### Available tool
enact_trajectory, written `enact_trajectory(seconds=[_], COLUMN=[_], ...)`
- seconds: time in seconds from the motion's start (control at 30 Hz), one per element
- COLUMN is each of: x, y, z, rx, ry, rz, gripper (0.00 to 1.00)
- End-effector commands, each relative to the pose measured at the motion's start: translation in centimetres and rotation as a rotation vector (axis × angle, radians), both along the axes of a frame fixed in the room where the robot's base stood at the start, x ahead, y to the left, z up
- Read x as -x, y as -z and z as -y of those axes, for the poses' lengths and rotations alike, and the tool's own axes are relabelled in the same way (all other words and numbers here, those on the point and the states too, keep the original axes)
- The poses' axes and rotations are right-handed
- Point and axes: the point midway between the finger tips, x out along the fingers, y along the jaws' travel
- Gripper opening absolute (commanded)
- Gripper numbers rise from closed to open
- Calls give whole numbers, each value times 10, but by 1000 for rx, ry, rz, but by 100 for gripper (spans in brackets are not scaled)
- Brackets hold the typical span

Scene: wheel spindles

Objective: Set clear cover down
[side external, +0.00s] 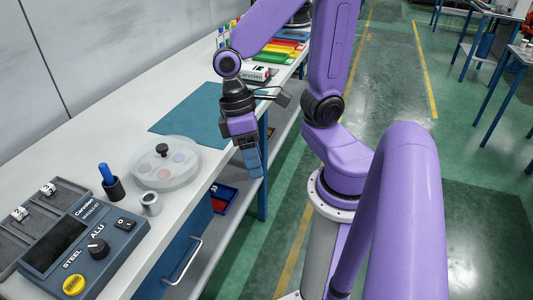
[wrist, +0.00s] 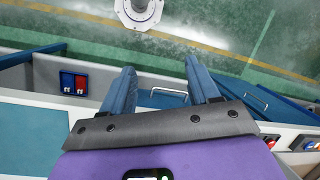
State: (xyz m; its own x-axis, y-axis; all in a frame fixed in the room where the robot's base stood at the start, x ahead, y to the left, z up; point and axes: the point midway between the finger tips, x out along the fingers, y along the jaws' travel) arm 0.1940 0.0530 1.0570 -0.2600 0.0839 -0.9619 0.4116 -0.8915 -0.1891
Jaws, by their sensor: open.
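The clear cover (side external: 163,168) is a round see-through lid with a black knob on top. It sits level on the white bench, and several pale coloured discs show through it. My gripper (side external: 253,165) is to the right of the cover and apart from it, near the bench's front edge, pointing down. In the wrist view my gripper (wrist: 160,82) has its two blue fingers spread with nothing between them. The cover does not show in the wrist view.
A grey control box (side external: 75,245) with knobs stands at the front left. A black cup with a blue-handled item (side external: 107,180) and a small metal cylinder (side external: 150,203) stand beside the cover. A teal mat (side external: 190,122) lies behind, empty. A red-and-blue bin (wrist: 73,82) sits below the bench.

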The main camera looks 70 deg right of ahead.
Motion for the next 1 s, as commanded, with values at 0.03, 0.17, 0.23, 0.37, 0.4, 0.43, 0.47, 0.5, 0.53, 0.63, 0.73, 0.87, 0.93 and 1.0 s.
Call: enact_trajectory(seconds=[0.03,0.17,0.23,0.37,0.4,0.43,0.47,0.5,0.53,0.63,0.73,0.87,0.93,1.0], x=[7,19,23,28,29,29,29,30,30,30,30,30,30,30], y=[-3,-8,-10,-13,-14,-14,-15,-15,-15,-15,-15,-15,-15,-15], z=[0,1,1,0,0,0,-1,-1,-1,-1,-1,-1,-1,-1], rx=[-2,-6,-13,-21,-23,-24,-25,-26,-26,-26,-25,-26,-25,-25], ry=[-106,-349,-454,-584,-608,-621,-631,-640,-643,-643,-641,-640,-639,-639], rz=[50,163,215,277,288,294,300,303,305,305,304,303,303,303], gripper=[60,60,60,60,60,60,60,60,60,60,60,60,60,60])
